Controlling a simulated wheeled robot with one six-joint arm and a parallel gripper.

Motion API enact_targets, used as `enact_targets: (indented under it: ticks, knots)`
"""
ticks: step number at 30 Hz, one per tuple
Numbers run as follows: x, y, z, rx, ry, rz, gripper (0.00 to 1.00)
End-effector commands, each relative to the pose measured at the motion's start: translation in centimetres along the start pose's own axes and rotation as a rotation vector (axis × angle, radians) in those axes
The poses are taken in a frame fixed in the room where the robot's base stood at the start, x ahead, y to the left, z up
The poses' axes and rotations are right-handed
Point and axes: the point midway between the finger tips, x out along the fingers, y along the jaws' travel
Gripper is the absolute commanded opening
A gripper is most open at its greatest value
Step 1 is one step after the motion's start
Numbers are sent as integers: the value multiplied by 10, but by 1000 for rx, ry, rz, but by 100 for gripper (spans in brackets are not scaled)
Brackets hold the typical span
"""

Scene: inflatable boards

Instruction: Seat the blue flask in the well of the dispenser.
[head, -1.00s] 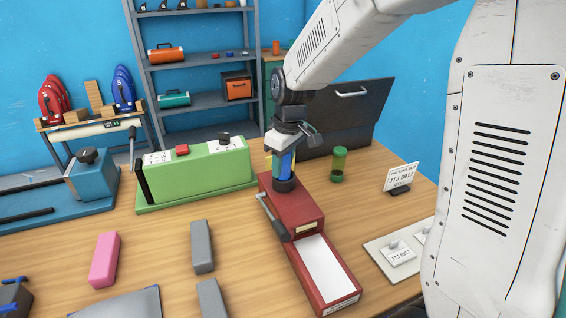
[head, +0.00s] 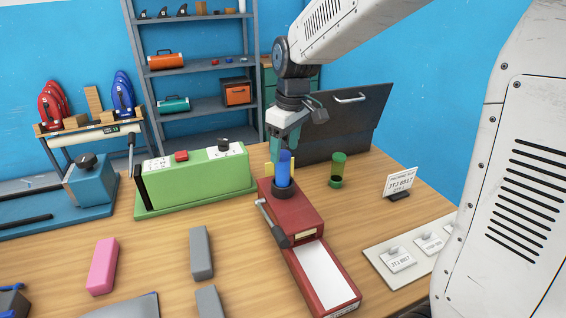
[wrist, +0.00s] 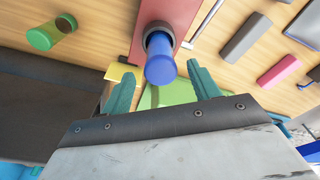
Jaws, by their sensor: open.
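The blue flask (head: 284,168) stands upright with its lower end inside the dark round well (head: 283,190) on top of the red dispenser (head: 308,214). In the wrist view the blue flask (wrist: 160,66) points toward the camera out of the dark ring, and its base is hidden. My gripper (head: 283,146) is above and behind the flask in the head view. Its teal fingers are spread and empty; in the wrist view the gripper (wrist: 163,86) shows a finger on each side of the flask's near end, with gaps.
A green flask (head: 338,169) stands right of the dispenser. A green machine (head: 196,172) is on the left, and a dark panel (head: 345,118) stands behind. Grey and pink blocks (head: 103,266) lie at front left. A tag board (head: 398,262) lies at right.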

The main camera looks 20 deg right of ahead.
Motion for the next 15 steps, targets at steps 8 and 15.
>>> enact_targets:
  ticks: [8, 15]
  knots:
    - [-42, 0, 0, 0, 1, 1, 61]
    - [-51, -2, 3, 7, -1, 1, 61]
